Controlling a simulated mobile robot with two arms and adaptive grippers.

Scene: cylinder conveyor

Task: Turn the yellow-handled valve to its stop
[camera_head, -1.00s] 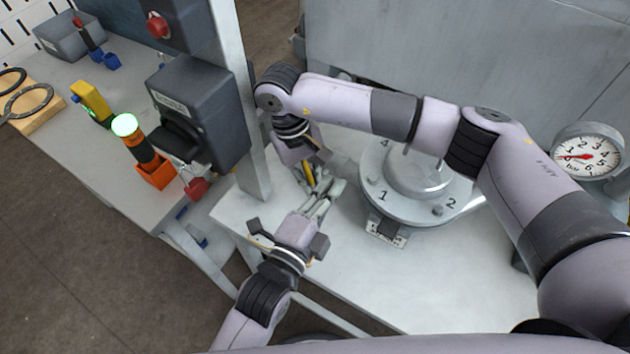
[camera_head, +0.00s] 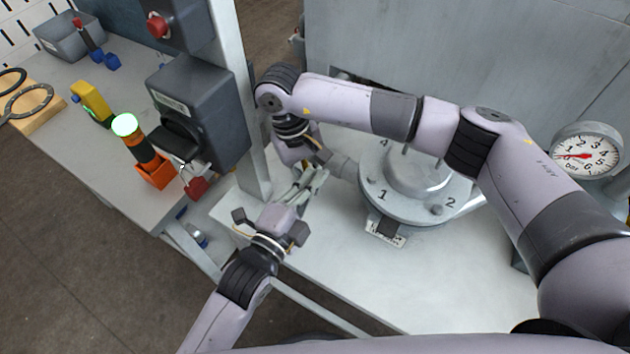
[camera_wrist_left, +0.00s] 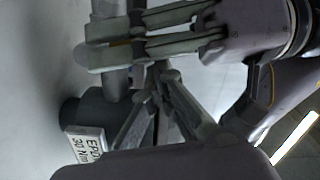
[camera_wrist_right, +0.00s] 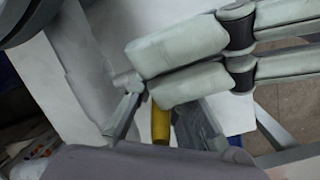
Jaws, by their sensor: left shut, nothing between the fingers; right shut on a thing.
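The yellow valve handle (camera_wrist_right: 160,122) shows as a short yellow bar between the fingers of my right gripper (camera_wrist_right: 150,90), which is shut on it. In the head view the handle is hidden behind the grippers. My left gripper (camera_head: 316,174) is shut and empty. Its fingers cross close beside the right gripper's fingers; whether they touch I cannot tell. A dark body with an "EPDM" label (camera_wrist_left: 85,143) lies near the left fingertips.
A round grey flange (camera_head: 400,205) numbered 1, 2 and 4 stands on the pale table (camera_head: 440,285) right of the grippers. A pressure gauge (camera_head: 588,152) is at far right. A grey post (camera_head: 240,110) and a switch box (camera_head: 205,105) stand left. The table front is clear.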

